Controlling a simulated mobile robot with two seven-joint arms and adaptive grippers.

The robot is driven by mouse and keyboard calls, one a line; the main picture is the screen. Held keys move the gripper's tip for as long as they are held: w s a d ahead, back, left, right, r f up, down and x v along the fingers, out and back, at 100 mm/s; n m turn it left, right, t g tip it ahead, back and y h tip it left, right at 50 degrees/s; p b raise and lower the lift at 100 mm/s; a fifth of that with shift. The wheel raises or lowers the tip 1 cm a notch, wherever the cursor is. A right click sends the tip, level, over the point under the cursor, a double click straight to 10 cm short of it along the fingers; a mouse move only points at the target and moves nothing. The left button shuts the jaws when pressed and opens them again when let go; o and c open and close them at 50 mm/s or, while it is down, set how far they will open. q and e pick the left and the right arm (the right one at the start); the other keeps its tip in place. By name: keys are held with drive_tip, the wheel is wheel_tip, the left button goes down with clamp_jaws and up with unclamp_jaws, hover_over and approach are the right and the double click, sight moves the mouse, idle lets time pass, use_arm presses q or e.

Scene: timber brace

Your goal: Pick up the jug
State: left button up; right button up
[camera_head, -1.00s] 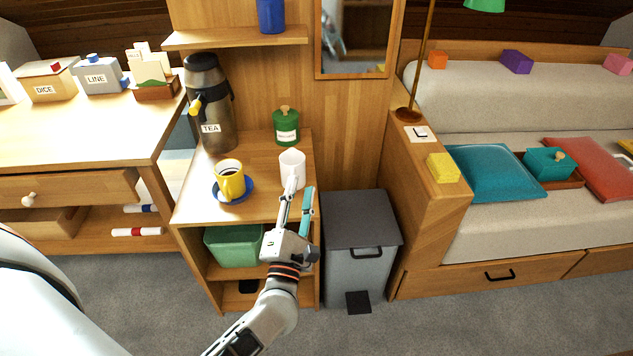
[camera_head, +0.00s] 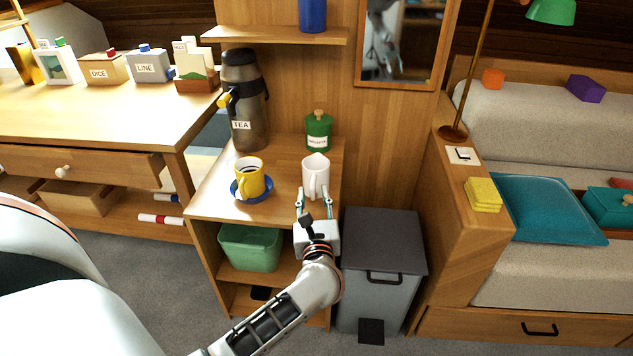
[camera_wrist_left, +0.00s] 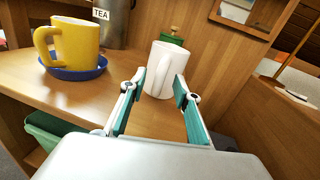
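The white jug (camera_head: 315,172) stands upright near the right front edge of the small wooden cabinet top. Its handle faces my left gripper, and it also shows in the wrist view (camera_wrist_left: 165,70). My left gripper (camera_head: 314,194) is open in front of the jug at the cabinet's front edge. In the wrist view its teal-padded fingers (camera_wrist_left: 158,84) are spread, with the jug and its handle showing between the tips. I cannot tell whether a finger touches the jug. My right gripper is not in view.
A yellow cup (camera_head: 249,177) on a blue saucer (camera_head: 240,196) stands left of the jug. A tall TEA flask (camera_head: 243,105) and a green lidded jar (camera_head: 318,135) stand behind. A grey bin (camera_head: 383,255) is to the right, below the top. A shelf (camera_head: 280,36) hangs above.

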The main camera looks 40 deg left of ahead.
sight(314, 181)
use_arm(q)
drive_tip(key=shift+x, duration=1)
drive_tip(key=shift+a, duration=0.1)
clamp_jaws()
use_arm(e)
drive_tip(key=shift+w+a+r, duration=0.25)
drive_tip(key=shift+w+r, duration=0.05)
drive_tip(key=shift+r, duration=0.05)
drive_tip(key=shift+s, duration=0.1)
use_arm(q)
wheel_tip(314, 181, up, 6)
drive_tip(key=shift+w+p, duration=0.15)
drive_tip(key=shift+p, duration=0.75)
wheel_tip(314, 181, up, 14)
drive_tip(key=p, duration=0.4)
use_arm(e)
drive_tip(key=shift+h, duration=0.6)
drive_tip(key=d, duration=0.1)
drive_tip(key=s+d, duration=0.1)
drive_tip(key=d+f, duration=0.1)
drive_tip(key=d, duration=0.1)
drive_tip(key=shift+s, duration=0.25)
